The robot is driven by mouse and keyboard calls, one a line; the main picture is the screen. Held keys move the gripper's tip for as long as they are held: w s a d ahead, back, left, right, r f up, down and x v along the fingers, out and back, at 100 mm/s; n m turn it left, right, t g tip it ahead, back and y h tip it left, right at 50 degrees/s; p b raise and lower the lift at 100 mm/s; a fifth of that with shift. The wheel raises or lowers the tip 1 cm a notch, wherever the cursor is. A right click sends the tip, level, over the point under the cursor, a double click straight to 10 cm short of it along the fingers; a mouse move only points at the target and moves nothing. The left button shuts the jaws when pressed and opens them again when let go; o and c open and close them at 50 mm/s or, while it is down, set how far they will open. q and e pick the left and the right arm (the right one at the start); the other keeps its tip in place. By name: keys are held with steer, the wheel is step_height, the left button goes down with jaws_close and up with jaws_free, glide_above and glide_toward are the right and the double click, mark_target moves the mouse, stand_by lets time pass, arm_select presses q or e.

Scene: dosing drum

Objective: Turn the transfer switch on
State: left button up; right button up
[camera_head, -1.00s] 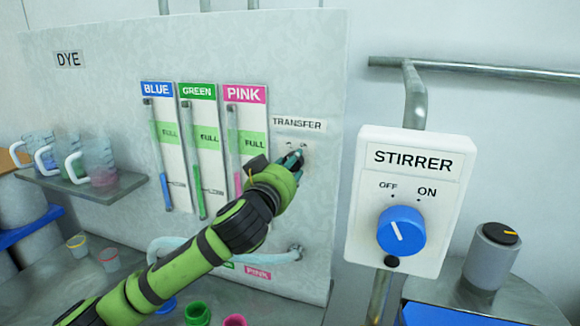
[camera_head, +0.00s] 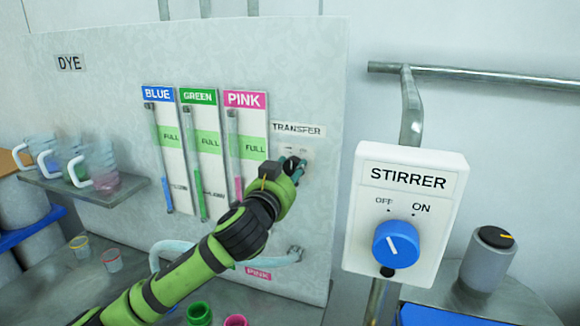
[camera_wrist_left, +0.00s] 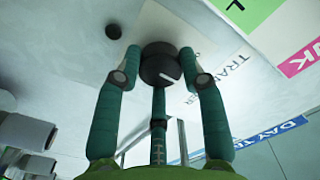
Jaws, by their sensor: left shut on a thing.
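The transfer switch is a round black knob (camera_wrist_left: 162,64) with a short white mark, under the TRANSFER label (camera_head: 297,129) on the pale panel. In the left wrist view it sits between the tips of my left gripper's green fingers, and its mark slants toward the lower right of that view. My left gripper (camera_head: 291,166) is shut on this knob, against the panel. In the head view the fingers and wrist cover much of the knob, and its position words are too small to read. My right gripper is not in view.
A white STIRRER box (camera_head: 402,215) with a blue knob stands right of my gripper. BLUE, GREEN and PINK gauges (camera_head: 245,150) are left of it. A shelf (camera_head: 85,185) holds jugs. A pale hose (camera_head: 270,258) runs below my forearm.

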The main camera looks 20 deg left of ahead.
arm_select(q)
steer(key=m, duration=0.1)
steer(key=m+p, duration=0.1)
steer(key=m, duration=0.1)
steer(key=m+p, duration=0.1)
steer(key=m, duration=0.1)
steer(key=shift+f, duration=0.35)
steer(key=shift+m, duration=0.3)
steer(key=o, duration=1.1)
steer(key=shift+c, duration=0.2)
steer(key=shift+o, duration=0.4)
steer(key=shift+a, duration=0.2)
steer(key=shift+r, duration=0.1)
steer(key=shift+s+d+r, duration=0.1)
steer(key=shift+s+d, duration=0.05)
steer(key=shift+s, duration=0.35)
steer(key=s, duration=1.1)
steer(key=shift+a, duration=0.35)
